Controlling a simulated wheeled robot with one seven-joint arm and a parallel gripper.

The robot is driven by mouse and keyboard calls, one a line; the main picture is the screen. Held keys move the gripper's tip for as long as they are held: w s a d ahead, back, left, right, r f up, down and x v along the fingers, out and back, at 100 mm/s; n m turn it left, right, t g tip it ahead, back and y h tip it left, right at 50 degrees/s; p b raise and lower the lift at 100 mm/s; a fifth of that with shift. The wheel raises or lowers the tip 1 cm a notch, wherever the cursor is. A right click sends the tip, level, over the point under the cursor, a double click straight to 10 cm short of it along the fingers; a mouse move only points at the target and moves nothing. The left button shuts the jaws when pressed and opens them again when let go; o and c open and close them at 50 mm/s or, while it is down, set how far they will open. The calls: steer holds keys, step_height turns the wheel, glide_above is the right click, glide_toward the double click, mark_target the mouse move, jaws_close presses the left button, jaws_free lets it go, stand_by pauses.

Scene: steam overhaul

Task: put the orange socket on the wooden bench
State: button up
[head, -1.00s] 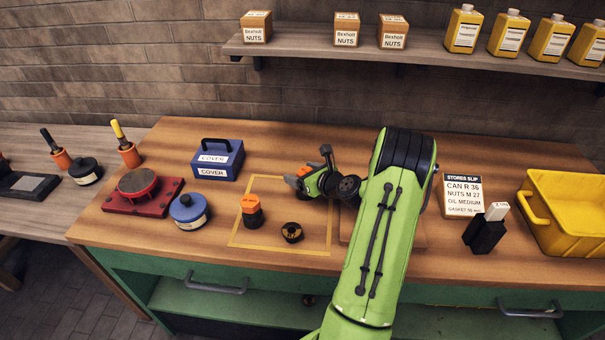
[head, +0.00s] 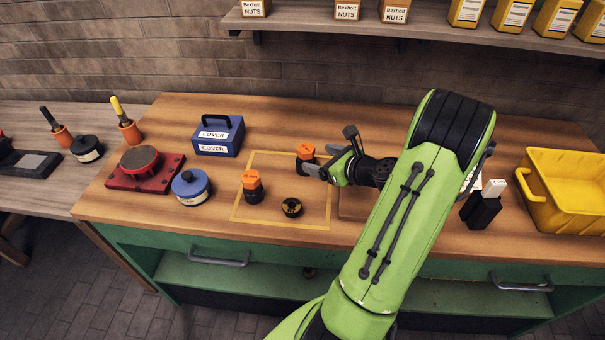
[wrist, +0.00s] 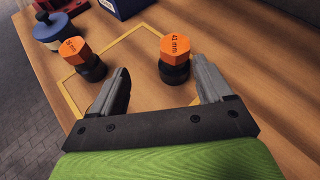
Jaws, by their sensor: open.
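Two orange-topped sockets with black lower parts stand upright on the brown wood top of the green-fronted workbench (head: 420,237). The nearer socket (head: 252,185) is inside a yellow outlined square. The farther socket (head: 306,156) is near the square's back right corner; in the wrist view it is the right one (wrist: 174,46), marked 41 mm. The other socket (wrist: 73,50) is further left there. My gripper (head: 320,170) is open and empty, just right of the farther socket. In the wrist view that socket lies beyond my spread fingertips (wrist: 160,77). A greyish wooden bench (head: 75,185) stands at the left.
A black round piece (head: 291,207) lies in the square near the front. A blue pot (head: 191,188), a red stand (head: 142,170) and a blue COVER box (head: 219,136) are to the left. A black holder (head: 480,212) and a yellow bin (head: 565,190) are to the right.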

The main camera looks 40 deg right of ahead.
steer(key=w+a+r+n+g+y, duration=0.1)
steer(key=a+r+n+g, duration=0.2)
steer(key=a+n, duration=0.75)
steer(key=a+r+n+g+y, duration=0.2)
steer(key=a+r+n+g, duration=0.15)
steer(key=a+n, duration=0.75)
steer(key=s+a+r+n+h, duration=0.1)
steer(key=s+a+r+n, duration=0.1)
steer(key=s+a+n, duration=0.2)
steer(key=s+a+r+n+h, duration=0.1)
steer(key=s+a+r+n, duration=0.2)
steer(key=s+n, duration=0.7)
steer(key=shift+s+a+r+g, duration=0.35)
steer(key=shift+a+g, duration=0.1)
steer(key=shift+a, duration=0.4)
